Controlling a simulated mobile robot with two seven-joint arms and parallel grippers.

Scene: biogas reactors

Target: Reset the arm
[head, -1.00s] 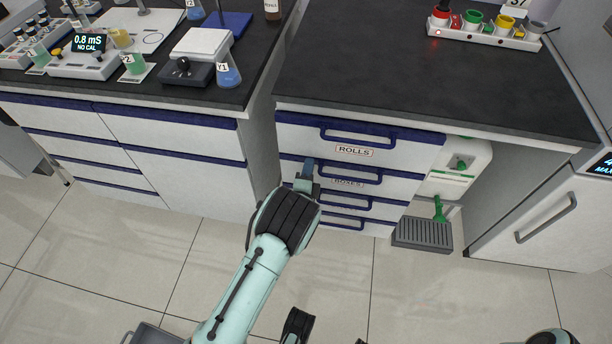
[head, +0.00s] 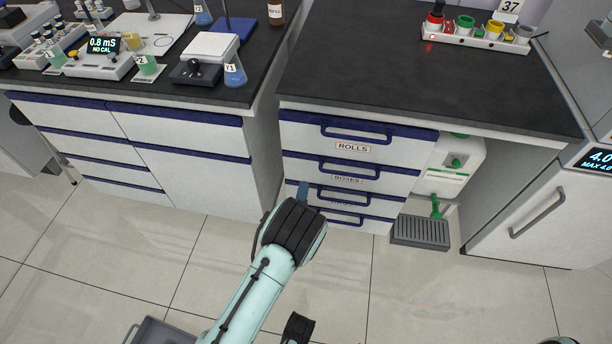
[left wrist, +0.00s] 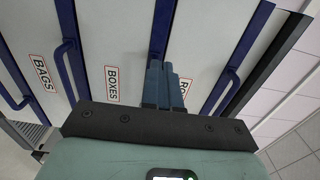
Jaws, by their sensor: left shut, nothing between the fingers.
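My left gripper (head: 303,190) is in front of the drawer unit, low in the middle of the head view, with its arm coming up from the bottom. In the left wrist view its blue fingers (left wrist: 163,84) are together and empty, pointing at the drawer fronts. The drawer labelled BOXES (left wrist: 112,83) is beside the fingers there; I cannot tell whether they touch a front. The drawers look closed in the head view, with the ROLLS drawer (head: 353,147) at the top. My right gripper cannot be made out.
A black bench top (head: 420,70) lies above the drawers, with a rack of coloured cups (head: 478,36) at the back. A left bench (head: 150,95) holds flasks and instruments. A grey grate (head: 420,232) and a fridge-like cabinet (head: 530,210) stand right. The tiled floor is open in front.

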